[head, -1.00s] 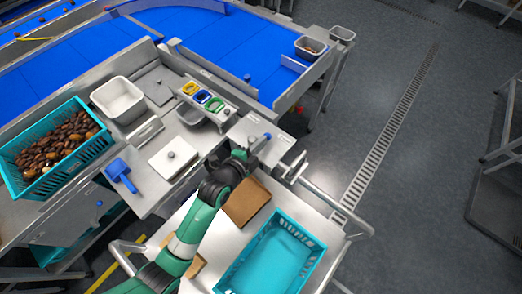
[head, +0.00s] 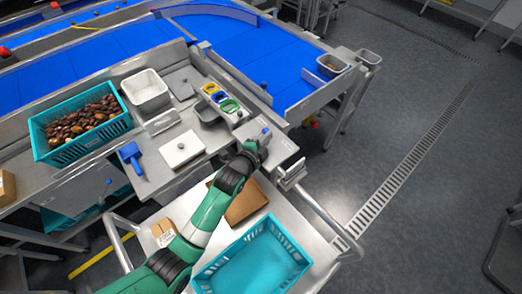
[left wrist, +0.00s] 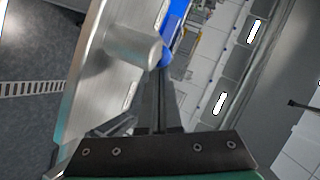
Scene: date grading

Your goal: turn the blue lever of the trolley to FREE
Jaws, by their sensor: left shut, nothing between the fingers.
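The blue lever (head: 265,131) shows as a small blue piece at the grey box on the trolley's far side, by the grading bench. My left gripper (head: 261,140) is shut and empty, right beside the lever. In the left wrist view its closed fingers (left wrist: 161,80) point at the blue part; I cannot tell whether they touch. The lever's markings are not readable. My right gripper is not in view.
The trolley top (head: 290,212) carries an empty teal crate (head: 250,262), a brown board (head: 245,203) and a small box (head: 163,233). The bench (head: 150,168) holds a date crate (head: 60,155), a white tub (head: 146,90) and a blue scoop (head: 131,157).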

